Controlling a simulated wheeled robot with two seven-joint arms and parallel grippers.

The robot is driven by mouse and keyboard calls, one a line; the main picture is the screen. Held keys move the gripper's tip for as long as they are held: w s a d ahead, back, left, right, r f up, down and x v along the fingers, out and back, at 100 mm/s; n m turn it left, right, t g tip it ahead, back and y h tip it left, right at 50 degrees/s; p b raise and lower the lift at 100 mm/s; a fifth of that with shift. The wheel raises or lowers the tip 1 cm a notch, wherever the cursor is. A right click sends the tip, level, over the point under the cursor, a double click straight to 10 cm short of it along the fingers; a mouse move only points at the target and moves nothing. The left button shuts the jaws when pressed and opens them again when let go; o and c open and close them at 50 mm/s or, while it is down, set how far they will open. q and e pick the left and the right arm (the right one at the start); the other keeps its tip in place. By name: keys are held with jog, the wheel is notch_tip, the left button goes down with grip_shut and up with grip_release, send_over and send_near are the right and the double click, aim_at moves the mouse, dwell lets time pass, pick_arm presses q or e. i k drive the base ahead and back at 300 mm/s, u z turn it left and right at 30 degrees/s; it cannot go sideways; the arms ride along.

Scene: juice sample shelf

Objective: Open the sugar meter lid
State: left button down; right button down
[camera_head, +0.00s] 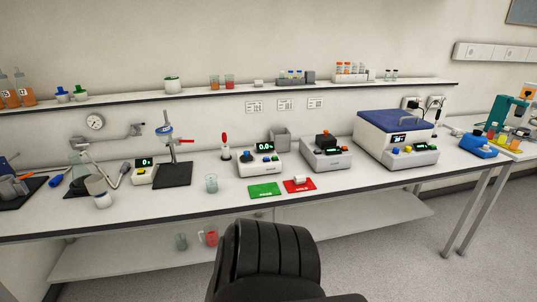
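No device carries a readable name, so I cannot tell for certain which one is the sugar meter. A white-and-black device (260,163) with a lit green display stands mid-bench. To its right is a grey device (326,156) with a black block on top, apparently closed, and a small green display. Further right is a larger white box (394,140) with a shut dark blue lid (394,121) and a display on its front. Neither of my grippers is in view.
A green mat (265,190) and a red mat (299,185) with a small white item lie at the bench front. A glass beaker (211,183) stands left of them. A shelf (130,97) with bottles runs above.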

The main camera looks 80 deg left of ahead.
aim_at(246, 157)
jog(key=u, duration=0.7)
jog(key=i, duration=1.15)
jog(key=u, duration=1.5)
jog(key=i, duration=0.45)
jog(key=u, duration=0.4)
